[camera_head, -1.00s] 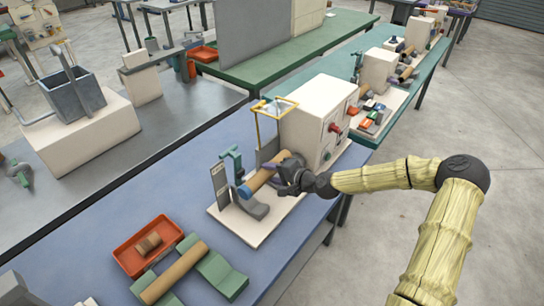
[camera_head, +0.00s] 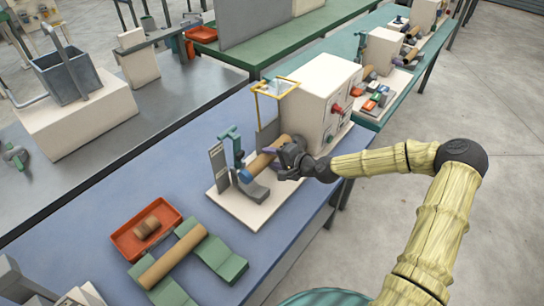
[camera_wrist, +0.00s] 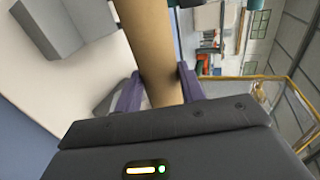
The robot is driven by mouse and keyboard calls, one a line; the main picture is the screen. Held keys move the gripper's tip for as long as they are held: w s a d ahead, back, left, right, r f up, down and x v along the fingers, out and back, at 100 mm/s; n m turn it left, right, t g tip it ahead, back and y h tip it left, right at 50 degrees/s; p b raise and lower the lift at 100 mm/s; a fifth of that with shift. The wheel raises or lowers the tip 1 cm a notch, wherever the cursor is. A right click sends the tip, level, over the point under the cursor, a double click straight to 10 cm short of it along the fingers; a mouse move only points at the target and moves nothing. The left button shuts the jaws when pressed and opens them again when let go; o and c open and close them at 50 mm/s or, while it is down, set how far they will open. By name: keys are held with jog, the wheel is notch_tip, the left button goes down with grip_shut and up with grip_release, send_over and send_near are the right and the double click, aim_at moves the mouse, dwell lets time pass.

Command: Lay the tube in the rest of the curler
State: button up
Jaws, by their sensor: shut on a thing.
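My gripper (camera_head: 279,164) is shut on a tan tube (camera_head: 261,162) with a blue end, and the tube slants over the curler's base plate. In the wrist view the tube (camera_wrist: 150,50) runs between the two purple fingers (camera_wrist: 160,90). The curler (camera_head: 317,100) is a cream box on a pale base plate (camera_head: 231,207). Its grey curved rest (camera_head: 256,191) stands just in front of the tube's blue end. I cannot tell whether the tube touches the rest.
A green clamp (camera_head: 235,147) and grey upright plate (camera_head: 217,165) stand left of the tube. A yellow wire frame (camera_head: 276,90) rises behind it. Another tan tube (camera_head: 172,257) lies on green blocks (camera_head: 221,262), beside a red tray (camera_head: 123,240). The blue table is clear left of the curler.

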notch_tip(320, 180, down, 5)
jog(key=b, duration=0.3)
jog(key=shift+w+f, duration=0.15)
jog(key=shift+f, duration=0.05)
jog(key=shift+a+f+b, duration=0.2)
jog(key=shift+f+b, duration=0.35)
jog(key=shift+f, duration=0.2)
jog(key=shift+d+f, duration=0.1)
jog(key=shift+d, duration=0.2)
jog(key=o, duration=1.1)
jog(key=shift+s, duration=0.25)
jog(key=shift+c, duration=0.2)
jog(key=shift+a, duration=0.1)
jog(key=shift+s+d+r, duration=0.2)
jog(key=shift+s+d, duration=0.1)
jog(key=shift+d, duration=0.2)
jog(key=v, duration=1.6)
jog(key=shift+b, duration=0.45)
